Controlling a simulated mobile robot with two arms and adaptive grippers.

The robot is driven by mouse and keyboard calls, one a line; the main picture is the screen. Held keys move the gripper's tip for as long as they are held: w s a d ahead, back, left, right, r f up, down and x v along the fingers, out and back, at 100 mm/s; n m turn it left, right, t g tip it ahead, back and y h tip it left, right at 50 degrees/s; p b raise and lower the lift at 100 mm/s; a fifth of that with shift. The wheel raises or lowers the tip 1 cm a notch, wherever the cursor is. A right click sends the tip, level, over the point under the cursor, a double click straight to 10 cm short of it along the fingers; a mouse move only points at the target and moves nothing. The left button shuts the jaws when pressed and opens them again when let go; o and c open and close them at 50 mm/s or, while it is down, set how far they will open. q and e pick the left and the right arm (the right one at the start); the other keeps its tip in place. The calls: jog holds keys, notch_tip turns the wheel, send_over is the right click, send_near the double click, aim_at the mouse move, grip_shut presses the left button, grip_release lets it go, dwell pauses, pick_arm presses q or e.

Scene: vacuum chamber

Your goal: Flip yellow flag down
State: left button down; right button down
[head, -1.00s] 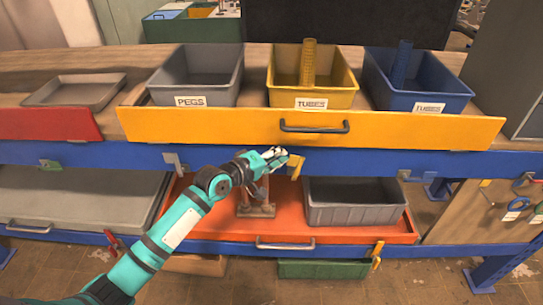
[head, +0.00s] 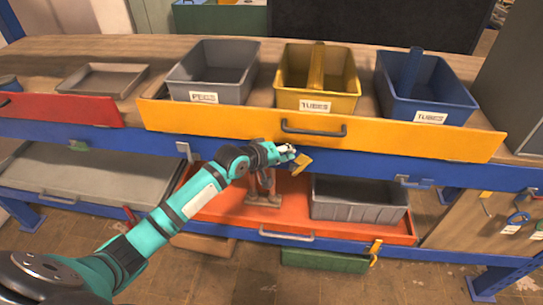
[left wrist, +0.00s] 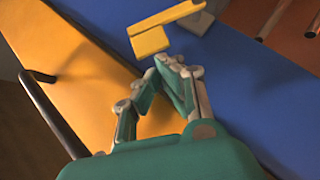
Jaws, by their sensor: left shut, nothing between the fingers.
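The yellow flag (head: 302,163) is on the blue beam under the yellow drawer front in the head view. In the left wrist view the yellow flag (left wrist: 152,42) shows as a flat tab on a bar, which runs to a grey mount at upper right. My left gripper (head: 291,152) is shut and empty, just left of the flag. In the left wrist view its fingertips (left wrist: 168,63) are together just below the tab; I cannot tell whether they touch it. My right gripper is in neither view.
The yellow drawer (head: 220,121) above has a dark handle (head: 313,128), which shows close on the left in the wrist view. Below is a red-orange tray (head: 235,208) with a grey bin (head: 358,201). Another yellow flag (head: 375,248) is on the lower beam.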

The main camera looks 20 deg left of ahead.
pick_arm(q)
jog(key=shift+s+r, duration=0.1)
jog(key=shift+s, duration=0.05)
jog(key=v, duration=1.1)
jog(key=shift+s+a, duration=0.2)
jog(key=shift+s, duration=0.1)
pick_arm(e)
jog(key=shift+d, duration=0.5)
pick_arm(q)
jog(key=shift+r, duration=0.1)
